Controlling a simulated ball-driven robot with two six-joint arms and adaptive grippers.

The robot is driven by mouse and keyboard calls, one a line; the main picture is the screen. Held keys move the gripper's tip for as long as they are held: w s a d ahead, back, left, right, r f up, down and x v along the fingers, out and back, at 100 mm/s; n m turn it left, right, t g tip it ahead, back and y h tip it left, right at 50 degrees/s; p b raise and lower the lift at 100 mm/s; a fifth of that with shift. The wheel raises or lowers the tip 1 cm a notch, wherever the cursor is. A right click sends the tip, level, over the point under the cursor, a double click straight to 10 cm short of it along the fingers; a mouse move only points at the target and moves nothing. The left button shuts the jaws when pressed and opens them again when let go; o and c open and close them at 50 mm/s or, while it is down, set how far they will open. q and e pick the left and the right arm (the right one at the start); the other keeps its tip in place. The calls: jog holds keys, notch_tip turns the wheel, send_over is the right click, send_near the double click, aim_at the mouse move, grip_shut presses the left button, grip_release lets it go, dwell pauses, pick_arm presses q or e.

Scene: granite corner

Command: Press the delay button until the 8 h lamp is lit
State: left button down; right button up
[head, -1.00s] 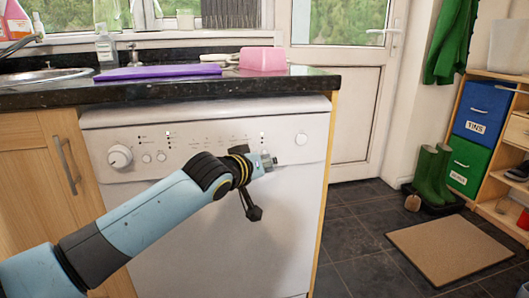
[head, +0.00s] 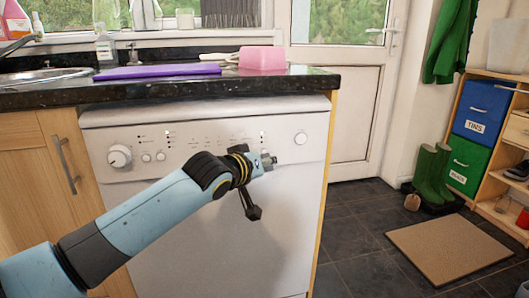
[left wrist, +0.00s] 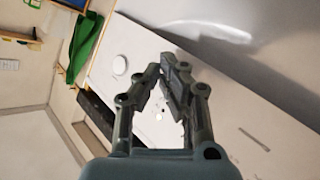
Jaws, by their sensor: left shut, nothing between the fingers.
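The white appliance (head: 200,240) has a control panel (head: 200,145) with a large round knob (head: 119,156), two small round buttons (head: 153,157), rows of small marks and lamps, and a round button (head: 301,138) at the right end. The print is too small to read; I cannot tell which button is delay or which lamp is lit. My left gripper (head: 269,161) is shut and empty in front of the panel's right part, below a small column of lamps (head: 263,136). In the left wrist view its fingertips (left wrist: 168,66) meet near the round button (left wrist: 119,65); contact is unclear.
The dark worktop (head: 200,86) overhangs the panel, with a purple board (head: 158,72) and a pink tub (head: 262,58) on it. Green boots (head: 430,170), a doormat (head: 448,248) and shelves stand at the right.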

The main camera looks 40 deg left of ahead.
pick_arm(q)
jog(key=shift+w+a+p, duration=0.3)
pick_arm(e)
jog(key=shift+w+d+r, duration=0.15)
jog(key=shift+d+r, duration=0.2)
jog(key=shift+d, duration=0.2)
jog(key=shift+a, duration=0.15)
pick_arm(q)
jog(key=shift+w+a, duration=0.1)
jog(key=shift+a, duration=0.05)
pick_arm(e)
jog(key=shift+a, duration=0.6)
pick_arm(q)
jog(key=shift+w+a, duration=0.1)
pick_arm(e)
jog(key=shift+d, duration=0.2)
pick_arm(q)
jog(key=shift+s+d+p, duration=0.5)
jog(key=shift+d+p, duration=0.1)
jog(key=shift+p, duration=0.2)
pick_arm(e)
jog(key=shift+w+d+r, duration=0.2)
jog(key=shift+w+r, duration=0.15)
jog(key=shift+r, duration=0.4)
